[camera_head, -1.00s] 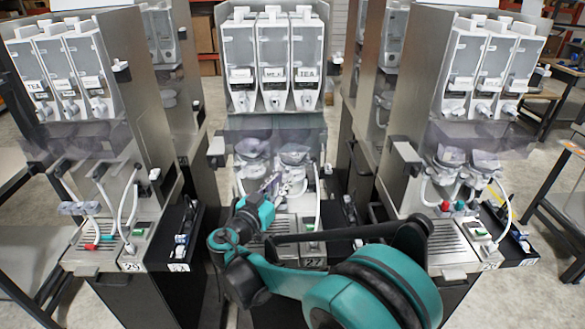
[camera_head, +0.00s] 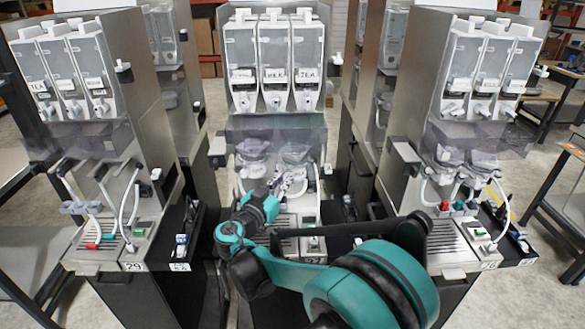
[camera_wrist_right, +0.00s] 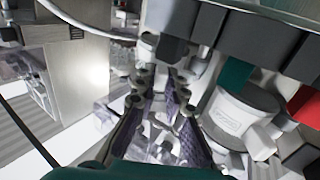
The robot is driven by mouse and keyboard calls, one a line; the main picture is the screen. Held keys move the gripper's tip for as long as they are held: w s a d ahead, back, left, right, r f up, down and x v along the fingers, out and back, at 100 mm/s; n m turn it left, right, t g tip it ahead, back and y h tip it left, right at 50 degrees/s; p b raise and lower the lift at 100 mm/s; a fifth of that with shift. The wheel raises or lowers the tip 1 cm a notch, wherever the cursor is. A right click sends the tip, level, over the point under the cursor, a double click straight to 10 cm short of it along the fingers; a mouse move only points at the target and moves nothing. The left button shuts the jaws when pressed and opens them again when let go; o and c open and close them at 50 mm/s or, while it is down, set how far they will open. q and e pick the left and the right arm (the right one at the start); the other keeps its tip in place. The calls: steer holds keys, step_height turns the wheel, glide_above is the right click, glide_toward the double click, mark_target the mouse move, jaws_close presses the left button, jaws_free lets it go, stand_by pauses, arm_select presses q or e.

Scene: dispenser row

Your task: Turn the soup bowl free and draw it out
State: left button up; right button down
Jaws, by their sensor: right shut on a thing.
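Clear plastic mixing bowls hang under the canisters of the middle machine, one on the left (camera_head: 252,160) and one on the right (camera_head: 296,158). I cannot read which label marks soup. My right gripper (camera_head: 284,186) reaches in low at the front of these bowls. In the right wrist view its two fingers (camera_wrist_right: 160,115) are shut on a clear plastic part, which I take for the soup bowl (camera_wrist_right: 163,146). Its outline is hard to make out, and the fingers hide part of it. The bowl's seat is not clear to see. My left gripper is not in view.
A white cylindrical part (camera_wrist_right: 238,115) sits close right of the fingers, beside green and red parts. A drip grille (camera_head: 288,222) lies below the gripper. Similar machines stand left (camera_head: 110,130) and right (camera_head: 440,130), leaving narrow gaps. A white hose crosses the wrist view's top.

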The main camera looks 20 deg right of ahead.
mark_target(297, 173)
steer(key=shift+w+d+r, duration=0.15)
steer(key=shift+d+r, duration=0.05)
steer(key=shift+r, duration=0.05)
stand_by(0.3)
steer(key=shift+s+d+n+t+y, duration=0.15)
steer(key=shift+n+t+y, duration=0.3)
steer(key=shift+t+y, duration=0.05)
steer(key=shift+s+d+n+t+y, duration=0.15)
steer(key=shift+n+t+y, duration=0.3)
steer(key=shift+t+y, duration=0.05)
steer(key=shift+s+d+n+t+y, duration=0.15)
steer(key=shift+d+n+t+y, duration=0.1)
steer(key=shift+n+t+y, duration=0.25)
steer(key=shift+s+d+n+t+y, duration=0.1)
steer(key=shift+d+n+t+y, duration=0.25)
steer(key=shift+y, duration=0.35)
steer(key=shift+a, duration=0.1)
steer(key=shift+s+d+n+t+y+p, duration=0.1)
steer(key=shift+d+n+t+y+p, duration=0.15)
steer(key=shift+n+y, duration=0.35)
steer(key=shift+s+d+n+t+y+p, duration=0.1)
steer(key=shift+d+n+y, duration=0.2)
steer(key=shift+y, duration=0.5)
